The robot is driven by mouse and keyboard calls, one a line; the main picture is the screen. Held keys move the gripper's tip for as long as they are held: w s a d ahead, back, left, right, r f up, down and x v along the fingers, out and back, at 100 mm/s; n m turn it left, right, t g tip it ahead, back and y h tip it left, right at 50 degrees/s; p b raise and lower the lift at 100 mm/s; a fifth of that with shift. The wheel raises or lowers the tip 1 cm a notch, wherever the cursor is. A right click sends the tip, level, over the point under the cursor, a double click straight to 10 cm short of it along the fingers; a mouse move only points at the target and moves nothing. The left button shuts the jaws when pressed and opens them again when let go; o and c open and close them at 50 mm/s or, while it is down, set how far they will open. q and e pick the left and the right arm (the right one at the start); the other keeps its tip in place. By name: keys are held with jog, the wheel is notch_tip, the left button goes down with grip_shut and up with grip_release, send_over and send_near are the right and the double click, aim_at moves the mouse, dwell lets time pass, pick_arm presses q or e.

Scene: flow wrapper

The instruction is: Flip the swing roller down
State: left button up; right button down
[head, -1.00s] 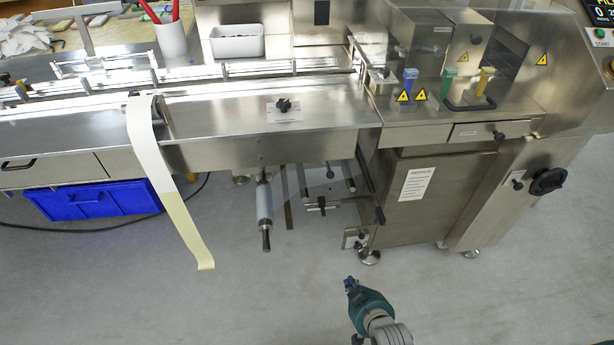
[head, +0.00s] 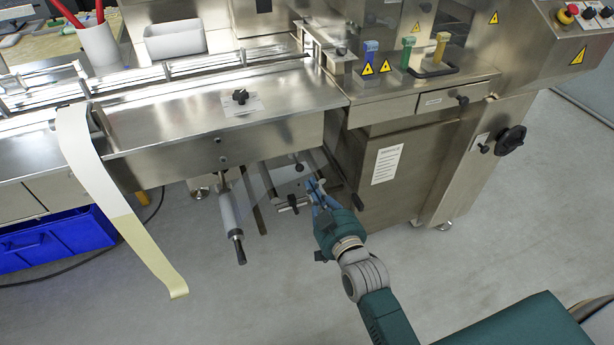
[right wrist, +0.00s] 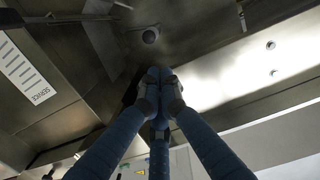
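Under the machine's front edge, a pale roller (head: 228,210) with a dark tip sticks out toward me. To its right is a metal rod assembly with a dark cross handle (head: 292,204); I cannot tell for sure which part is the swing roller. My right gripper (head: 316,187) is beside this assembly, on its right, and partly covers it. In the right wrist view its blue fingers (right wrist: 160,80) come together at the tips, with nothing visible between them. My left gripper is out of view.
The steel cabinet (head: 388,205) stands close to the right of my right gripper. A cream film strip (head: 150,250) hangs at the left, by a blue crate (head: 55,238). The floor in front is clear.

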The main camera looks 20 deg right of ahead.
aim_at(302, 167)
jog(key=w, duration=0.2)
jog(key=w+b, duration=0.1)
jog(key=w, duration=0.2)
jog(key=w+f, duration=0.1)
jog(key=w, duration=0.2)
jog(key=shift+w+a, duration=0.1)
jog(key=shift+w, duration=0.45)
pick_arm(q)
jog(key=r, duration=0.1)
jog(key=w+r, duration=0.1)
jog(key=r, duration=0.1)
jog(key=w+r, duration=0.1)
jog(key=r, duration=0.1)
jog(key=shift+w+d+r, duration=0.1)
jog(key=shift+b, duration=0.3)
